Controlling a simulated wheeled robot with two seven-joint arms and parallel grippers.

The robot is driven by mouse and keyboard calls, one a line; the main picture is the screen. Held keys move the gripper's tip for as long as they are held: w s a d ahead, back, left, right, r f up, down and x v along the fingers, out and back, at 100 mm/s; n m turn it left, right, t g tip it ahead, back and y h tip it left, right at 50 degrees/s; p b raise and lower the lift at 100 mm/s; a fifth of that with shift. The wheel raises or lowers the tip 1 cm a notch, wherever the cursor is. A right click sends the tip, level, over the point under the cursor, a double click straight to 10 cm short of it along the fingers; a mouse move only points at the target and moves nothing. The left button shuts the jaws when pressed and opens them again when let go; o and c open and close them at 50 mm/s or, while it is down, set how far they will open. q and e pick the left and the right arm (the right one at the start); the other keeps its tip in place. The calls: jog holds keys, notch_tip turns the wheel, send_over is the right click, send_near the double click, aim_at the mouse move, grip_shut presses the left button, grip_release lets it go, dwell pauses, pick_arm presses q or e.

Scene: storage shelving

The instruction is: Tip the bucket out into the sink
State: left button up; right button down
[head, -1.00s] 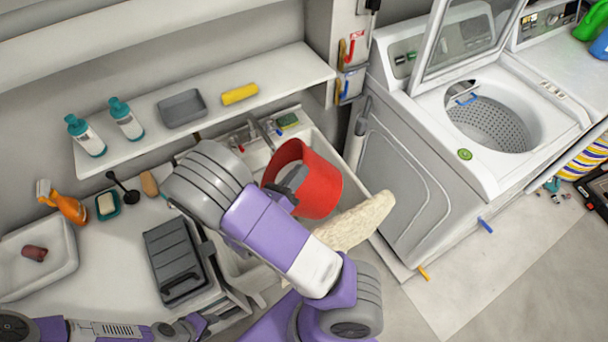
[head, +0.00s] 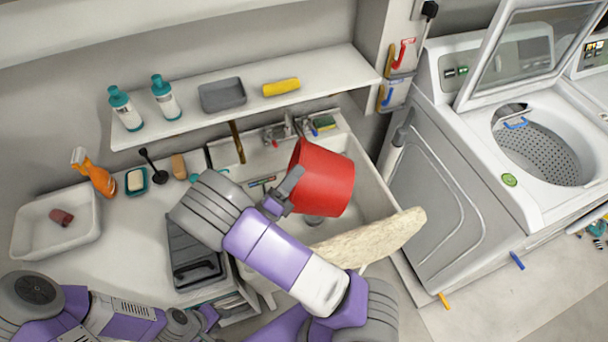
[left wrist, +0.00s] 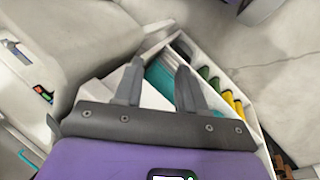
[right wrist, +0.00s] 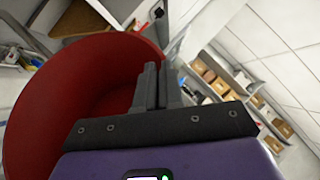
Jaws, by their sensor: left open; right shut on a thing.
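The red bucket (head: 327,178) is held over the white sink (head: 372,172). It is strongly tilted, and its mouth is hidden in the head view. My right gripper (head: 289,186) is shut on the bucket's edge, at its left side in the head view. In the right wrist view the fingers (right wrist: 158,85) overlap the bucket's red wall (right wrist: 70,95); whether anything is inside is unclear. My left gripper (head: 208,316) is low at the left, away from the bucket. In the left wrist view its fingers (left wrist: 158,82) are apart with nothing between them.
A cream cloth-like piece (head: 372,237) lies along the sink's front edge. A shelf (head: 335,88) with bottles (head: 165,97), a grey tray (head: 222,95) and a yellow roll (head: 281,87) runs behind. A dark grey box (head: 190,255) stands left; a washing machine (head: 460,200) stands right.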

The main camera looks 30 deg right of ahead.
pick_arm(q)
jog(key=shift+r, duration=0.25)
pick_arm(e)
jog(key=w+a+f+n+t, duration=0.3)
jog(key=w+a+n+t, duration=0.1)
jog(key=w+a+n, duration=0.1)
jog(key=shift+a+f+n+t, duration=0.25)
jog(key=shift+n+t, duration=0.15)
jog(key=shift+n, duration=0.4)
dwell(1.8)
